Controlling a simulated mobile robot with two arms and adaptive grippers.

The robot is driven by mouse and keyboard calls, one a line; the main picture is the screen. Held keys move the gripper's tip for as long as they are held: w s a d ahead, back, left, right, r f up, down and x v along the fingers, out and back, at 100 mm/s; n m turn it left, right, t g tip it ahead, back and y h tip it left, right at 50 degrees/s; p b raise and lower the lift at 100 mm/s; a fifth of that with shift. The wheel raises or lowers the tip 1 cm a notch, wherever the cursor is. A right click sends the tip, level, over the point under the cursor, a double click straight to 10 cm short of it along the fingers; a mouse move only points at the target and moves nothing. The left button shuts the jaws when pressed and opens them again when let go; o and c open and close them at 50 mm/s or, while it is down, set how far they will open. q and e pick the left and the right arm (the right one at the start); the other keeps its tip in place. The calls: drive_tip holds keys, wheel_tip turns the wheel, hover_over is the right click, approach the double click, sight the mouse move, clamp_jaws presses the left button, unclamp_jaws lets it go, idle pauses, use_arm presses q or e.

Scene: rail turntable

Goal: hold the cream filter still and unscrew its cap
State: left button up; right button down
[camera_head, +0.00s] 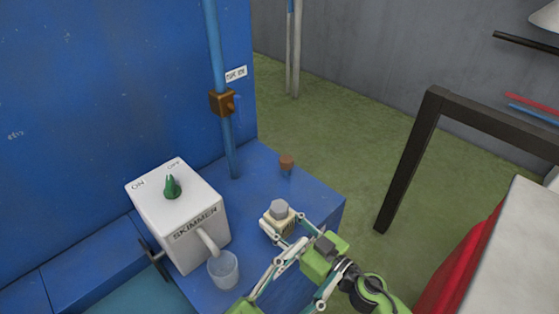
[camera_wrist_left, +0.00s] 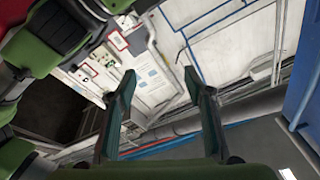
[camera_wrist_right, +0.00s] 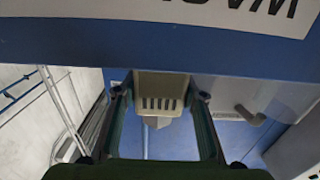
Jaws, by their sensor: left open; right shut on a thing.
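The white skimmer box (camera_head: 180,212) with a green knob stands to the left, a clear cup (camera_head: 223,268) under its spout. A small brown stopper-like piece (camera_head: 287,163) lies behind the filter. A blue pipe (camera_head: 222,90) rises behind. A dark frame (camera_head: 412,160) stands right.

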use_arm(q)
drive_tip(key=s+a+r+m+g+h, duration=0.1)
drive_tip(key=s+r+m+g+h, duration=0.35)
drive_tip(key=r+m+g, duration=0.7)
drive_tip(key=s+r+m+g+h, duration=0.4)
drive_tip(key=s+m+g, duration=0.3)
drive_tip(key=m, duration=1)
drive_tip(key=m+t+y, duration=0.4)
drive_tip(key=m+y, duration=0.4)
drive_tip(key=y, duration=1.5)
approach(280, 206)
wheel_tip(280, 206, down, 9)
drive_tip(key=shift+s+a+r, duration=0.15)
drive_tip(key=shift+a, duration=0.05)
